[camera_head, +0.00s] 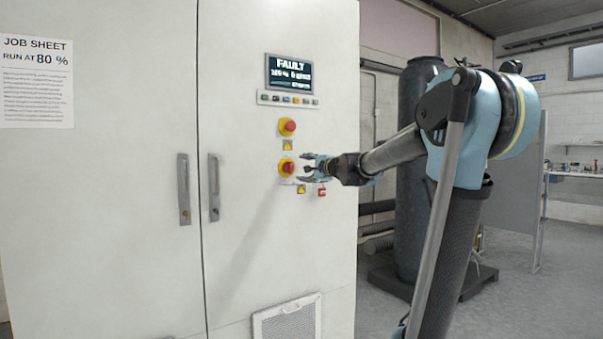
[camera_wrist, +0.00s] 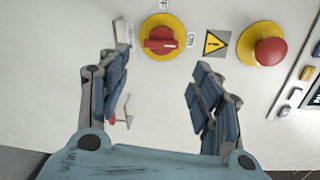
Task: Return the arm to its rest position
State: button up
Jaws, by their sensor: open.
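My gripper (camera_head: 306,168) is open and empty, with its fingers toward the cabinet front at the lower red-and-yellow control (camera_head: 287,167). In the wrist view, the two fingers of my gripper (camera_wrist: 160,80) stand wide apart. Just beyond them is that control, a red rotary switch (camera_wrist: 160,42) on a yellow disc with small labels beside it. A gap of plain panel shows between the fingertips and the switch. My arm reaches in from the right in the head view, bent at the elbow.
The cabinet (camera_head: 255,230) has two door handles and a display (camera_head: 289,73) reading FAULT. A red mushroom button (camera_head: 287,127) sits above the switch. A small red item (camera_head: 321,191) is near my gripper. A dark cylinder (camera_head: 408,240) stands behind my arm. Open floor lies right.

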jog(key=shift+s+d, duration=0.35)
jog(key=shift+s, duration=0.15)
jog(key=s+d+f+n+g+h, duration=0.1)
jog(key=s+d+f+n+g, duration=0.15)
jog(key=s+f+n, duration=0.5)
jog(key=s+d+f+n+g+h, duration=0.15)
jog(key=s+f+g, duration=0.25)
jog(key=s+f, duration=0.8)
jog(key=s+d+f+n+g+h, duration=0.2)
jog(key=s+d+f+h, duration=0.1)
jog(key=s+d+f, duration=0.5)
jog(key=s+d+f+n+g+h, duration=0.2)
jog(key=s+d+f, duration=0.6)
jog(key=s+f, duration=0.6)
jog(key=shift+s+d+f+n+g+h, duration=0.15)
jog(key=shift+s+d+n+g+h, duration=0.2)
jog(key=shift+s+g+h, duration=0.55)
jog(key=shift+a, duration=0.1)
